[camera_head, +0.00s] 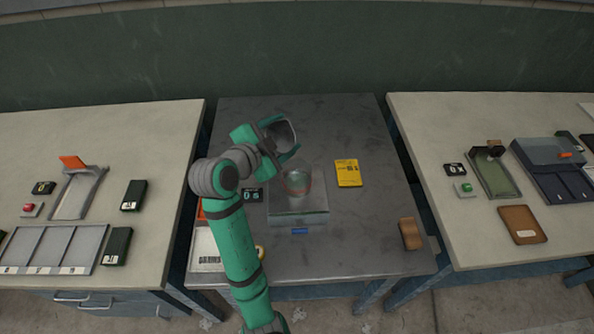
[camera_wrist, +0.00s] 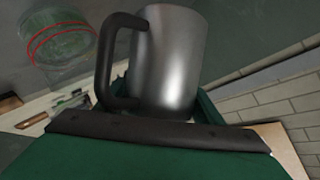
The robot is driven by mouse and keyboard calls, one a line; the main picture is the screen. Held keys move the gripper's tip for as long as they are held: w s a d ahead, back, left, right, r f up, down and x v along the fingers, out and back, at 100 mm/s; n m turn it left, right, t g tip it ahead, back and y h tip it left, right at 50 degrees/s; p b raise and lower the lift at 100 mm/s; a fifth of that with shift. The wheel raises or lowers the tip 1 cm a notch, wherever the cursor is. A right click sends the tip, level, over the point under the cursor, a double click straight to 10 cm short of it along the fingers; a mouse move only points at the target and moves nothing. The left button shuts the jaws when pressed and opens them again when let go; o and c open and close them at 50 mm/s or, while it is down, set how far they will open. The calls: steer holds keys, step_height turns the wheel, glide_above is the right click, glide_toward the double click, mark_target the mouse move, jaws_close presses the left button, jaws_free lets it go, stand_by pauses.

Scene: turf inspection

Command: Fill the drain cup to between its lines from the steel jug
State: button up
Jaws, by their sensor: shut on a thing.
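The steel jug (camera_wrist: 172,60), a grey metal mug-like vessel with a black handle (camera_wrist: 112,60), is held up by my gripper in the wrist view. In the head view the jug (camera_head: 279,133) is tilted above the middle table, up and to the left of the cup. My gripper (camera_head: 276,147) is shut on the jug. The drain cup (camera_head: 298,182) is clear with a red line, standing on a glassy square platform (camera_head: 298,212). The cup also shows in the wrist view (camera_wrist: 62,42) with two red lines. I cannot make out its liquid level or any stream.
A small black display (camera_head: 252,196) sits left of the platform. A yellow card (camera_head: 348,173) and a brown block (camera_head: 410,233) lie to its right. My arm partly hides a barcoded white item (camera_head: 206,250). Side tables (camera_head: 150,160) hold trays and devices. The middle table's back is clear.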

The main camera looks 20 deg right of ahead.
steer(key=shift+w+a+f+n+g, duration=0.3)
steer(key=shift+w+n, duration=0.15)
steer(key=shift+n, duration=0.15)
steer(key=shift+w, duration=0.1)
stand_by(1.5)
